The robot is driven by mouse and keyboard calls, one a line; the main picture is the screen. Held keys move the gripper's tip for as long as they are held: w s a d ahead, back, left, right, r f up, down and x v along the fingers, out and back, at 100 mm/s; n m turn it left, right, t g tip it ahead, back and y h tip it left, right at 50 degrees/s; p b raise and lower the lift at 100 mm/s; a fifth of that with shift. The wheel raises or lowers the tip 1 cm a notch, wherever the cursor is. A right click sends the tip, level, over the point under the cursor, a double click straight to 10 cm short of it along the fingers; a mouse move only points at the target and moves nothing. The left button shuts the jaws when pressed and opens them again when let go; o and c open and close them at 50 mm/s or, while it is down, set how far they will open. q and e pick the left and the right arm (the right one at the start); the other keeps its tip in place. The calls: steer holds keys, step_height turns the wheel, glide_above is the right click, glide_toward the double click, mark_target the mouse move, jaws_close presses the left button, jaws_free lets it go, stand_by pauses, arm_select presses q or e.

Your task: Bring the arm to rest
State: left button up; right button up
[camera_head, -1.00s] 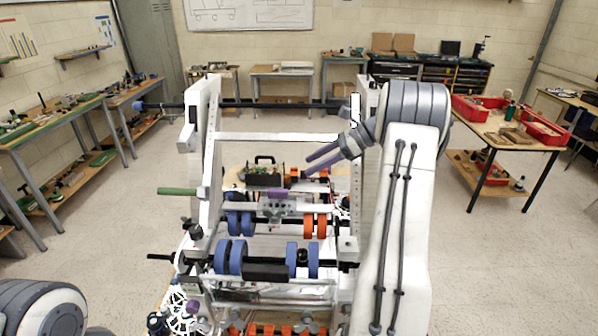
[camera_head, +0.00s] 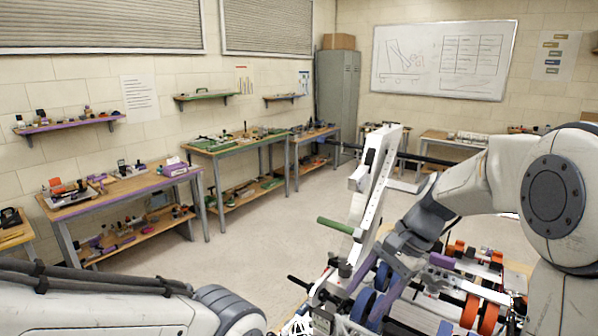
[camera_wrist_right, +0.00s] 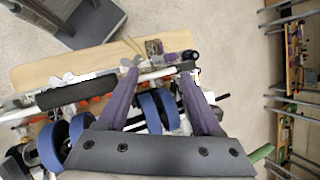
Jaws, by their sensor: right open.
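My right arm comes in from the right edge in the head view. Its grey gripper with purple fingers (camera_head: 376,288) points down over the left side of the roller intake (camera_head: 375,190), close to the blue wheels (camera_head: 362,303). In the right wrist view the two purple fingers (camera_wrist_right: 158,76) are spread apart with nothing held between them. A blue wheel (camera_wrist_right: 150,112) shows between and below them; I cannot tell whether they touch it. My left arm (camera_head: 120,305) lies across the bottom left of the head view, with its gripper out of the picture.
The intake's white side plate (camera_head: 375,190), dark crossbar and green rod (camera_head: 336,226) stand close to my right gripper. Orange wheels (camera_head: 470,311) are to its right. Workbenches (camera_head: 130,185) line the left wall, and open floor (camera_head: 260,240) lies between them and the intake.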

steer(key=s+a+f+n+h+b, duration=0.2)
steer(key=s+a+f+n+b, duration=0.1)
steer(key=s+n, duration=0.6)
steer(key=s+a+f+n+h+b, duration=0.2)
steer(key=s+a+f+n, duration=0.3)
steer(key=s+f+n, duration=0.3)
steer(key=s+n+b, duration=0.1)
steer(key=s, duration=0.3)
steer(key=shift+s+a+f+t+h, duration=0.15)
steer(key=shift+s+f+t+h, duration=0.1)
steer(key=shift+s+t+h, duration=0.1)
